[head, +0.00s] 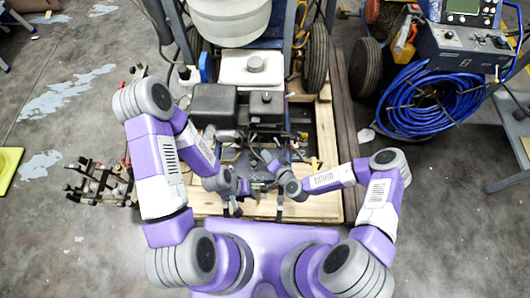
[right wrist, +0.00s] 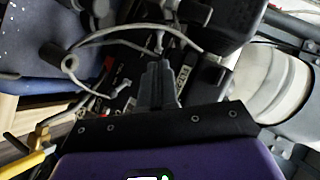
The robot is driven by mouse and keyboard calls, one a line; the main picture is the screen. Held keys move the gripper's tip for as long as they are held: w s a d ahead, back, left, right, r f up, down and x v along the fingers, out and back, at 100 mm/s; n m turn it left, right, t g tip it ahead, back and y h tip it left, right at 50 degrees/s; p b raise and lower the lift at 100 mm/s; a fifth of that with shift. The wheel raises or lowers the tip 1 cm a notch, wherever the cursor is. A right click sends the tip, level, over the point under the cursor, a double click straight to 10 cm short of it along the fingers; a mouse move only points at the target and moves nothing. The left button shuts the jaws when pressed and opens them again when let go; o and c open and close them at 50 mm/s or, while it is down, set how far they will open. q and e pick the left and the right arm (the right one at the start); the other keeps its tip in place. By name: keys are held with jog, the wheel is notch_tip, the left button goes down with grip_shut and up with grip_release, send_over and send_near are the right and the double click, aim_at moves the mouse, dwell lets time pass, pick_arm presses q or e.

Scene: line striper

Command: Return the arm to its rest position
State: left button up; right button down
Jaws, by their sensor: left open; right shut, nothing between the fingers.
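In the head view my left arm comes in from the left and bends back toward my body. My left gripper (head: 255,205) is open, with its fingers apart over the light wooden pallet edge, and nothing shows between them. My right arm bends in from the right, and my right gripper (head: 267,158) is just above the left one, over the rear of the line striper (head: 214,103). In the right wrist view its fingers (right wrist: 157,84) are shut together and empty, in front of cables and dark machine parts. Whether they touch anything I cannot tell.
The striper's white tank (head: 230,22) stands behind its engine on a wooden pallet (head: 326,135). A metal rack of parts (head: 100,182) lies at left. A coiled blue hose (head: 430,100) and a control box (head: 463,45) are at right.

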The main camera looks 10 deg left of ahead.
dwell(0.4)
jog(key=s+d+r+n+g+h+p, duration=0.2)
jog(key=s+d+r+n+g+h, duration=0.1)
jog(key=s+d+g, duration=0.7)
jog(key=s+d+r, duration=0.1)
jog(key=s+d, duration=0.2)
jog(key=s, duration=0.3)
jog(key=shift+s+d+h+p, duration=0.3)
jog(key=shift+s+h+p, duration=0.1)
jog(key=shift+r, duration=0.1)
